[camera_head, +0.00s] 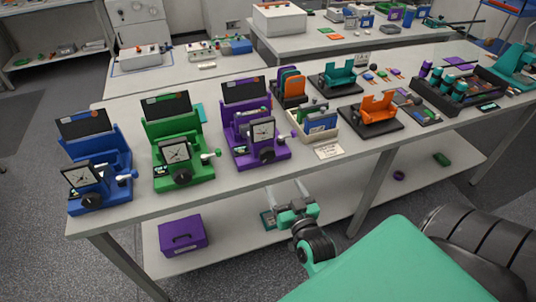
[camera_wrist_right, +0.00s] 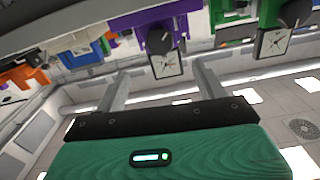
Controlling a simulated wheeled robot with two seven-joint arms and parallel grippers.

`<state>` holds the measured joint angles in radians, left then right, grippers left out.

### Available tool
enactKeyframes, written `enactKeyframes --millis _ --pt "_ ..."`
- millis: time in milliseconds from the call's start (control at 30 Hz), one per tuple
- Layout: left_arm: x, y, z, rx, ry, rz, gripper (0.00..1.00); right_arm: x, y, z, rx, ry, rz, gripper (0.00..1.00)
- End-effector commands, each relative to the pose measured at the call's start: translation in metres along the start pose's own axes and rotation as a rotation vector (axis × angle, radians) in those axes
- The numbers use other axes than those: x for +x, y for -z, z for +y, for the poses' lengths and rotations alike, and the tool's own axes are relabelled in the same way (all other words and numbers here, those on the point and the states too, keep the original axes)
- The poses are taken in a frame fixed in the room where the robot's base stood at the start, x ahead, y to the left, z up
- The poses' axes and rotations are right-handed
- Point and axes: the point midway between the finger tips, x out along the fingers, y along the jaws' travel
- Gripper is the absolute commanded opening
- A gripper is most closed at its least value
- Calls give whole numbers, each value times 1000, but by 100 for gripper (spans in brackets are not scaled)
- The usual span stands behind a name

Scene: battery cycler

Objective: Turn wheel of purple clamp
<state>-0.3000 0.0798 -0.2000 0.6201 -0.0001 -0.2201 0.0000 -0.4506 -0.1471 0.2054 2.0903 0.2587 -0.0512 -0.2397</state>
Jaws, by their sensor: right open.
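The purple clamp (camera_head: 241,134) stands on the table between the green clamp (camera_head: 178,145) and an orange holder. It carries a square dial gauge (camera_head: 262,132) and a black wheel (camera_head: 267,154) low on its front. In the right wrist view the purple clamp (camera_wrist_right: 130,20) appears upside down at the top, with its black wheel (camera_wrist_right: 160,40) above the gauge (camera_wrist_right: 167,66). My right gripper (camera_head: 292,191) is open and empty, in front of the table edge and below the wheel. Its two fingers (camera_wrist_right: 162,80) frame the gauge from a distance. My left gripper is out of view.
The blue clamp (camera_head: 95,170) stands at the far left. Right of the purple clamp are a cream bin (camera_head: 312,122) and an orange device (camera_head: 371,112). The table edge runs between my right gripper and the clamps; a purple box (camera_head: 182,236) sits on the lower shelf.

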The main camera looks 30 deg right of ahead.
Motion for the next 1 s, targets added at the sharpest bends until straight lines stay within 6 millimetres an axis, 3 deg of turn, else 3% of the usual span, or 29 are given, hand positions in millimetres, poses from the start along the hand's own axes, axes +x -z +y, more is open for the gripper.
enactKeyframes --millis 200,467,1000 --pt "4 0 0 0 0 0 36 5 1 0 -286 -1 1 71" --pt "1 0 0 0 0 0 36 15 2 0 -361 -1 1 71" --pt "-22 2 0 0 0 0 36 102 4 0 -358 -1 2 71"
